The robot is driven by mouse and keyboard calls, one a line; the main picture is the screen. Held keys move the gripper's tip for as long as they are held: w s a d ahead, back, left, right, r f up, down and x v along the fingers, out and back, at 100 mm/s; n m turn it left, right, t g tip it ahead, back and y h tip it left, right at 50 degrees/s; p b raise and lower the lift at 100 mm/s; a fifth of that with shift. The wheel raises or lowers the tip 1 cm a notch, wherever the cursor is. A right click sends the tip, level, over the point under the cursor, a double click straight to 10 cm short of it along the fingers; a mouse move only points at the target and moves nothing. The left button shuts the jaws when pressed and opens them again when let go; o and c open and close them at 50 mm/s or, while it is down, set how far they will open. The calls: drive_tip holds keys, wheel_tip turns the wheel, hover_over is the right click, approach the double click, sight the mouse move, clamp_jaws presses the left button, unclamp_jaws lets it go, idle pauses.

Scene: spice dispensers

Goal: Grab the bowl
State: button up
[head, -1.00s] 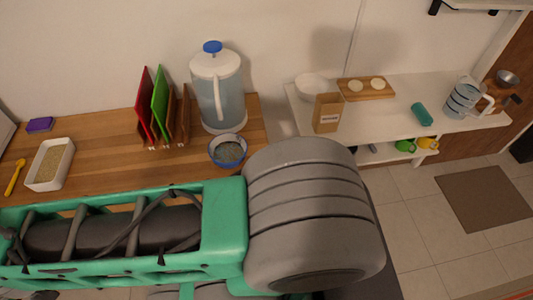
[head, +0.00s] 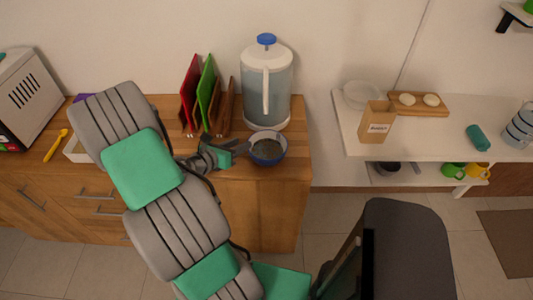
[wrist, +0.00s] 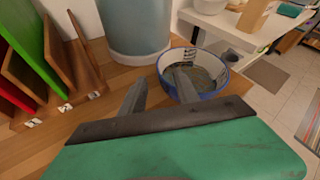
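The bowl (head: 268,151) is small, with a blue rim and a greyish-green filling, on the wooden counter near its right end. It also shows in the wrist view (wrist: 211,72). My gripper (head: 243,149) is at the bowl's left side in the head view. In the wrist view my gripper (wrist: 159,83) is open, with its two fingers apart. The right finger overlaps the inside of the bowl and the left finger is outside it, so the near-left rim lies between them. I cannot tell whether either finger touches the bowl.
A large water dispenser (head: 266,90) with a blue knob stands close behind the bowl. Red and green boards (head: 206,92) stand in a rack to the left. A white shelf (head: 420,145) with a paper bag (head: 376,122) is across a gap on the right.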

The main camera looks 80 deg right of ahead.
sight(250, 139)
drive_tip(key=x, duration=0.7)
drive_tip(key=shift+d+p, duration=0.2)
drive_tip(key=shift+p, duration=0.1)
clamp_jaws()
drive_tip(key=shift+a, duration=0.1)
idle(0.8)
